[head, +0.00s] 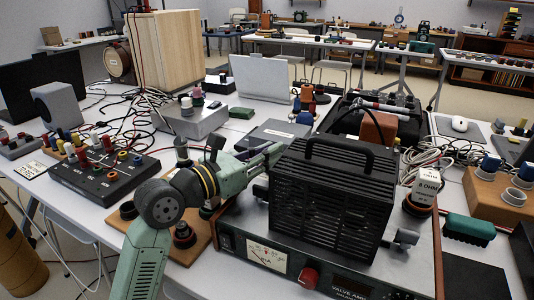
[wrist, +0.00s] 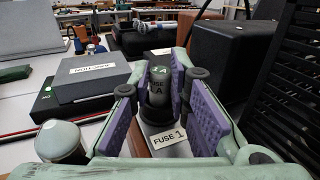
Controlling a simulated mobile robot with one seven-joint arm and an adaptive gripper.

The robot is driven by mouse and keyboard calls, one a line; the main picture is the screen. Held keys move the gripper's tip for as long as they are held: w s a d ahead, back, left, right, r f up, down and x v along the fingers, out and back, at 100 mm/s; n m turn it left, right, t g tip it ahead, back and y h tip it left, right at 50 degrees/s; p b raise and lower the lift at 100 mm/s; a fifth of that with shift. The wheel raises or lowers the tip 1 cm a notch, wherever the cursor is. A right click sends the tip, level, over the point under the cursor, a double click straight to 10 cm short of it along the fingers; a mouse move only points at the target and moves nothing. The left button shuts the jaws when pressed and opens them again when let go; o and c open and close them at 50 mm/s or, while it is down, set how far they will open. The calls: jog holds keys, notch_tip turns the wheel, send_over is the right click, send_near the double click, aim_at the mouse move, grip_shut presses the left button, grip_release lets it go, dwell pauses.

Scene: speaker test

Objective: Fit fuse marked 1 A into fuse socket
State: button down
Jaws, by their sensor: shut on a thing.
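My gripper (wrist: 161,82) has purple pads and is shut on a dark upright fuse (wrist: 158,92) in the wrist view. The fuse has a green top; its marking ends in A, and the digit is too small to read surely. A white label reading FUSE 1 (wrist: 168,142) lies just below it, between the fingers. A dark round base shows under the fuse; I cannot tell whether the fuse is in a socket or above it. In the head view my gripper (head: 268,158) is low behind the black amplifier cage, and the fuse is hidden.
The black slatted cage of the valve amplifier (head: 330,198) stands close right of my gripper. Labelled dark boxes (wrist: 88,75) lie to its left. A silver box (head: 190,121), a black terminal box (head: 103,177) and loose cables crowd the table's left side.

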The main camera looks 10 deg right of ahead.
jog(key=shift+f+b, duration=0.55)
jog(key=shift+b, duration=0.05)
